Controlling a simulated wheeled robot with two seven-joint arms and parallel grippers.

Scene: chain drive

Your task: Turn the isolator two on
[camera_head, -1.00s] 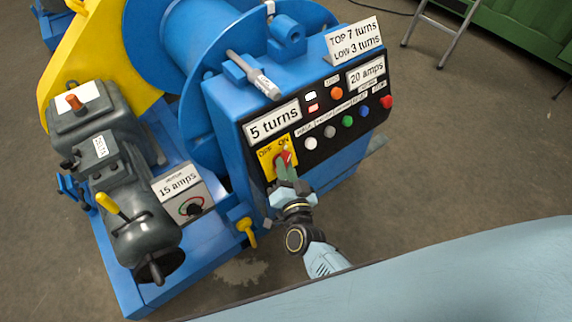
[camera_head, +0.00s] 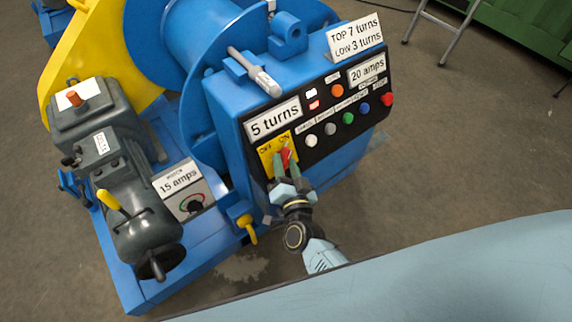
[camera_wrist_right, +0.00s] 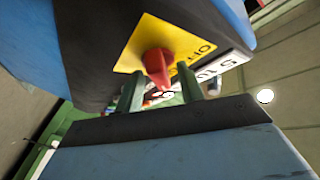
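A red rotary switch knob (camera_head: 287,154) sits on a yellow plate (camera_head: 264,160) marked OFF and ON, low on the left of the black control panel. In the head view the knob's visible red part lies just below the word ON; its exact angle is partly hidden by my fingers. My right gripper (camera_head: 286,170) is at the knob with its fingers spread. In the right wrist view the knob (camera_wrist_right: 158,66) shows between the two fingers (camera_wrist_right: 160,92), with a gap on each side. The left gripper is not in view.
The black panel (camera_head: 318,142) carries several coloured buttons and label cards right of the knob. A dial box marked 15 amps (camera_head: 180,190), a yellow handle (camera_head: 247,228) and a grey motor (camera_head: 112,165) stand to the left.

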